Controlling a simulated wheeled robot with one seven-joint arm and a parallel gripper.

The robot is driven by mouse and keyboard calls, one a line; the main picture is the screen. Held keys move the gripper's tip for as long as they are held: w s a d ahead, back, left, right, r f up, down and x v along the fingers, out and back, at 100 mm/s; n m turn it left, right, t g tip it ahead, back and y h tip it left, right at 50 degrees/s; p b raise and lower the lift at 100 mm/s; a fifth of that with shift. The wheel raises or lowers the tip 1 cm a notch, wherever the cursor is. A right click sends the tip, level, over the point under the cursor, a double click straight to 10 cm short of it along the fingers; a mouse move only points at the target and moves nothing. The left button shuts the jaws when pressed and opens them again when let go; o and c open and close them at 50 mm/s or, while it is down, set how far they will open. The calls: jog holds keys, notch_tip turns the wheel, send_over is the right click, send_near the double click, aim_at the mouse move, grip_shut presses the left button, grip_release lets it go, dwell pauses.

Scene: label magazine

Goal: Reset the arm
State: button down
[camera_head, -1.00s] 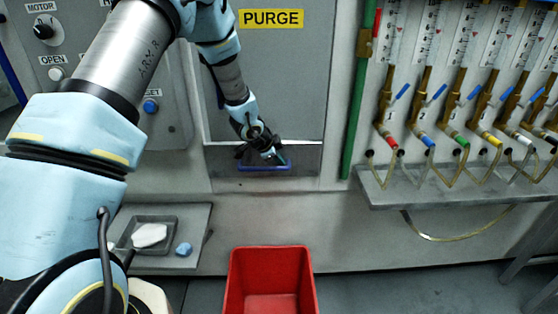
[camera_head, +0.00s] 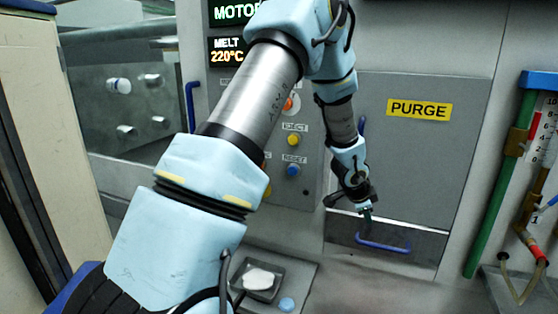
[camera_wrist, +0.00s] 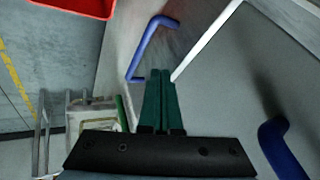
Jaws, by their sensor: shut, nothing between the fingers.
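My gripper (camera_head: 367,211) hangs from my light-blue and grey arm in front of the grey machine door with the yellow PURGE label (camera_head: 419,108). In the wrist view its two dark green fingers (camera_wrist: 161,75) are together, with nothing between them. A blue handle (camera_head: 384,244) is on the lower panel below the door, just under the fingertips in the head view. In the wrist view that handle (camera_wrist: 150,45) lies just past the fingertips. I cannot tell whether they touch. A second blue handle (camera_wrist: 285,148) shows at the lower right of the wrist view.
A control panel with yellow and blue RESET (camera_head: 293,169) buttons is left of the door. A small tray (camera_head: 257,279) with a white lump and a blue piece (camera_head: 287,304) sits on a shelf below. A green pipe (camera_head: 497,205) stands at right. A red bin (camera_wrist: 85,6) shows in the wrist view.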

jog(key=s+a+r+n+y, duration=0.1)
jog(key=a+r+n, duration=0.15)
jog(key=a, duration=0.55)
jog(key=s+a+r+n+y, duration=0.15)
jog(key=a+n, duration=0.25)
jog(key=a, duration=0.4)
jog(key=a+r+n+y, duration=0.2)
jog(key=a+r+n, duration=0.15)
jog(key=a, duration=0.45)
jog(key=s+a+r+n+g, duration=0.2)
jog(key=s+a+n, duration=0.6)
jog(key=s+a, duration=0.4)
jog(key=shift+s+r, duration=0.25)
jog(key=shift+s, duration=0.1)
jog(key=shift+a+y, duration=0.1)
jog(key=shift+y, duration=0.15)
